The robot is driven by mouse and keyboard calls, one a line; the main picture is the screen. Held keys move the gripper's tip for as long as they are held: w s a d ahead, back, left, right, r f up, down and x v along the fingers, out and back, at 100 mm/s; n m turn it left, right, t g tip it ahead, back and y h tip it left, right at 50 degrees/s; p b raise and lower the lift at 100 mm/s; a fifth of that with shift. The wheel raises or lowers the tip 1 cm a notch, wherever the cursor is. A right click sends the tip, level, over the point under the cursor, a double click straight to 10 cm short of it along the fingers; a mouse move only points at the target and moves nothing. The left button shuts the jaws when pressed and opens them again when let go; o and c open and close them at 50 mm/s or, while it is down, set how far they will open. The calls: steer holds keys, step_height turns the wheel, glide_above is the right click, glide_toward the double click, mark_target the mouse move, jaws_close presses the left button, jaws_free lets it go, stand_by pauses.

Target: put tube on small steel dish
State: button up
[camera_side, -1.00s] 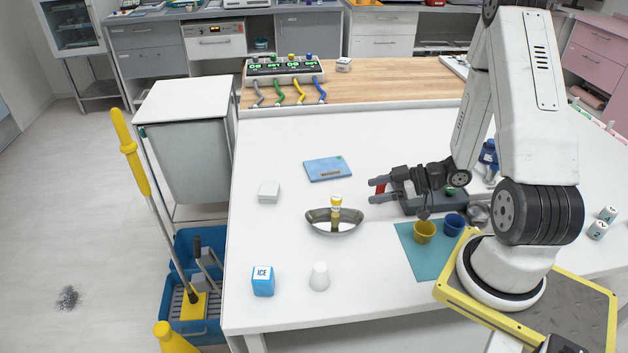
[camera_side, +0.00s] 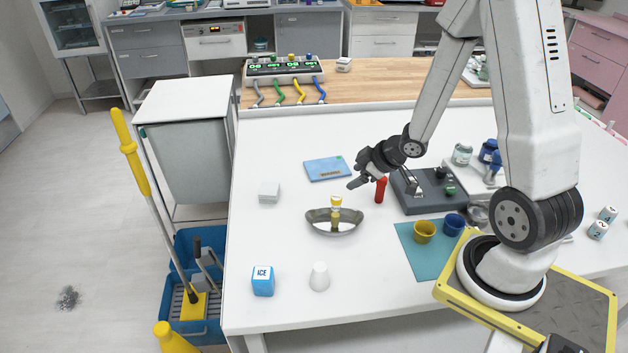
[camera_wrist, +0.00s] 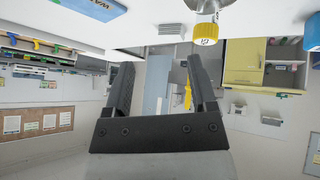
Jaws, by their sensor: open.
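A tube (camera_side: 336,203) with a yellow cap stands upright at a kidney-shaped steel dish (camera_side: 315,216) in the side view, apparently in it. In the wrist view, which looks upside down, the tube's yellow cap (camera_wrist: 205,34) is at the top, beyond the fingers. A smaller round steel dish (camera_side: 478,214) is at the right, partly hidden by my arm. My gripper (camera_side: 359,181) is open and empty, low over the table, behind and right of the tube; its fingers also show in the wrist view (camera_wrist: 158,68). The tube is not between them.
A red cylinder (camera_side: 380,190) stands close beside my gripper. Behind the tube lies a blue pack (camera_side: 327,169). Yellow (camera_side: 424,232) and blue (camera_side: 454,224) cups stand on a teal mat (camera_side: 428,262). An ICE box (camera_side: 263,281) and white cup (camera_side: 319,277) stand in front.

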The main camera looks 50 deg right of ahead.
steer(key=s+a+r+m+g, duration=0.2)
steer(key=s+a+r, duration=0.1)
steer(key=a, duration=0.3)
steer(key=s+a+r+m+g, duration=0.2)
steer(key=s+a+r+g, duration=0.1)
steer(key=a, duration=0.4)
steer(key=shift+a+h, duration=0.2)
steer(key=shift+h, duration=0.1)
